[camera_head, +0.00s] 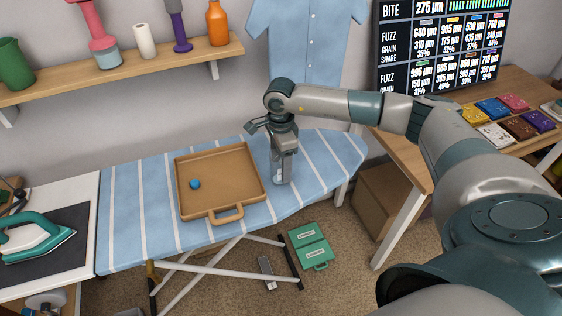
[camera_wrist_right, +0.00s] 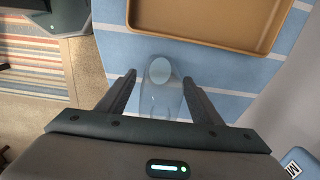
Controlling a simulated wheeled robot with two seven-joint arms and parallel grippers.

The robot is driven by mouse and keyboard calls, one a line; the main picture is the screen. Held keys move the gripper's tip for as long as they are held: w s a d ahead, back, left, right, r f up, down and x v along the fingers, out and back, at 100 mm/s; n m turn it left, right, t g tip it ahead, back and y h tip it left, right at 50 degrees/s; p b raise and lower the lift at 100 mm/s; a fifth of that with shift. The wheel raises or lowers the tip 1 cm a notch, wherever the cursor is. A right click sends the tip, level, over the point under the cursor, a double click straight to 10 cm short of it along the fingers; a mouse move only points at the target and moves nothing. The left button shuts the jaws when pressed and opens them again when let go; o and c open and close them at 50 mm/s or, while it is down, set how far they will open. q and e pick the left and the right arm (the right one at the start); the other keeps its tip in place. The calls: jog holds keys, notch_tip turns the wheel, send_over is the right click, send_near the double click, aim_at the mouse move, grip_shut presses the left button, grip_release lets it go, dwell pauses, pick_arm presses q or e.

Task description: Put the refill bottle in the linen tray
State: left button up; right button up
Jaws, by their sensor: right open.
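The refill bottle (camera_wrist_right: 160,95) is clear and see-through. In the right wrist view it lies between the two spread fingers of my right gripper (camera_wrist_right: 159,88), with a gap showing on each side. In the head view my right gripper (camera_head: 281,176) points down at the ironing board, just right of the tray, and mostly hides the bottle. The linen tray (camera_head: 258,180) is tan with a front handle and lies on the striped blue board. A small blue round thing (camera_head: 195,184) is inside it. The tray's edge also shows in the right wrist view (camera_wrist_right: 215,42). My left gripper is not in view.
The ironing board (camera_head: 330,160) has free room right of my gripper. A teal iron (camera_head: 35,238) stands at the left. A shelf (camera_head: 140,65) with bottles and spools runs above. A wooden desk (camera_head: 405,155) is at the right.

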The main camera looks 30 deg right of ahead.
jog(key=shift+f, duration=1.05)
jog(key=c, duration=1.2)
jog(key=shift+r, duration=0.15)
